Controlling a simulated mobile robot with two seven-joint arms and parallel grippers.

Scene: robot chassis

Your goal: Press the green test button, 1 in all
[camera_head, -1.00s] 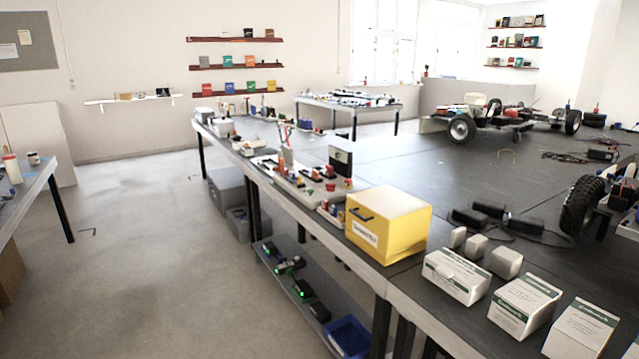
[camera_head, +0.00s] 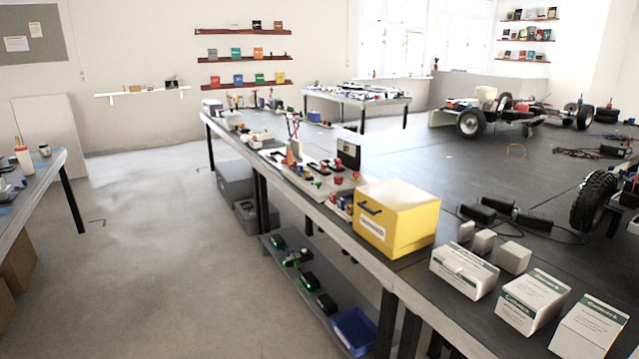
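A green test button cannot be made out for certain. A light board with several small red, dark and coloured parts (camera_head: 318,180) lies on the long dark workbench (camera_head: 430,175), left of the yellow box; the parts are too small to identify. Small green lights show on dark devices (camera_head: 309,281) on the shelf under the bench. Neither of my grippers is in view.
A yellow box (camera_head: 397,217) and white cartons (camera_head: 463,270) stand along the bench's near edge. A wheeled chassis (camera_head: 510,112) sits at the back right. A blue bin (camera_head: 354,330) is on the lower shelf (camera_head: 290,268). Open floor (camera_head: 160,240) lies left of the bench.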

